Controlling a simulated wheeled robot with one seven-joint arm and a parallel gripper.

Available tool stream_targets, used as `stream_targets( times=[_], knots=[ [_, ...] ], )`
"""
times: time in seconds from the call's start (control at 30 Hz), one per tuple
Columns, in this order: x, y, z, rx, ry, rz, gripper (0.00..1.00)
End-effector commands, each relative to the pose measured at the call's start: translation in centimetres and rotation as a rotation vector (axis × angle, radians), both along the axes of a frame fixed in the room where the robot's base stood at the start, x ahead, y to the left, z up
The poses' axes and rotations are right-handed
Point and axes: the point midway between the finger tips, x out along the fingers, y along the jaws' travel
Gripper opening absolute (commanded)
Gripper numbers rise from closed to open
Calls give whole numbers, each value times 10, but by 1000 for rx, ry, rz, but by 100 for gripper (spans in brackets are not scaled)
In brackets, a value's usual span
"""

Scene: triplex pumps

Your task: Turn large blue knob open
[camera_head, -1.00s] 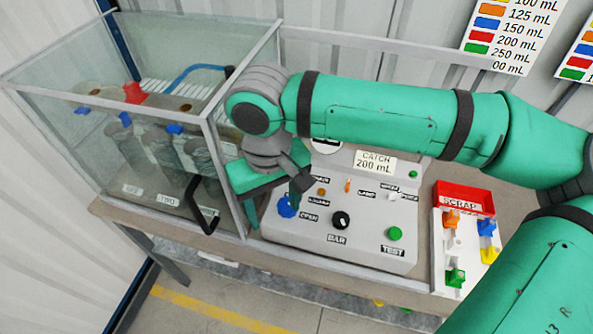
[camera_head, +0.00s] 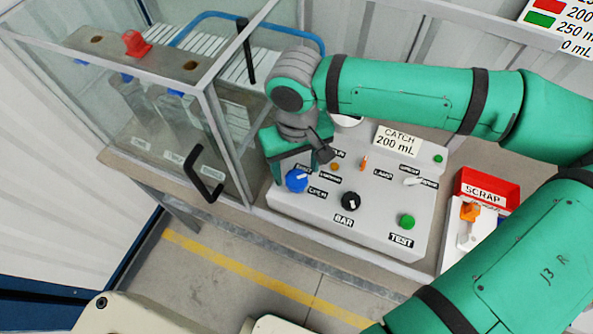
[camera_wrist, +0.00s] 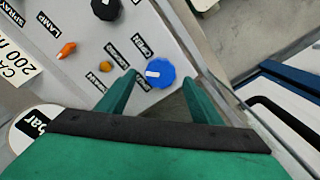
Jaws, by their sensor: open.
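The large blue knob (camera_head: 297,181) sits at the left end of the sloped grey control panel (camera_head: 372,212). In the wrist view the blue knob (camera_wrist: 161,74) shows a white pointer mark toward the left of the picture, with small labels beside it, one reading OPEN. My gripper (camera_head: 297,168) is above and behind the knob in the head view. In the wrist view my gripper (camera_wrist: 159,79) is open, with one teal finger on each side of the knob. No contact shows, and the height of the fingertips over the panel is hard to tell.
A glass cabinet with a black handle (camera_head: 203,175) stands close on the left. A red SCRAP bin (camera_head: 488,188) is at right.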

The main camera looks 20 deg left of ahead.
Motion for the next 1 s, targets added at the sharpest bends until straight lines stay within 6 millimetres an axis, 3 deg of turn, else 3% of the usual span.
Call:
stream_targets(
  times=[0.2, 0.57, 0.77, 1.0],
  knots=[
    [0, 0, -23, 0, 0, -1, 60],
    [0, 0, -28, 1, -1, 0, 60],
    [0, 0, -28, 1, -1, 0, 18],
    [1, 0, -27, 1, -1, -13, 19]
  ],
)
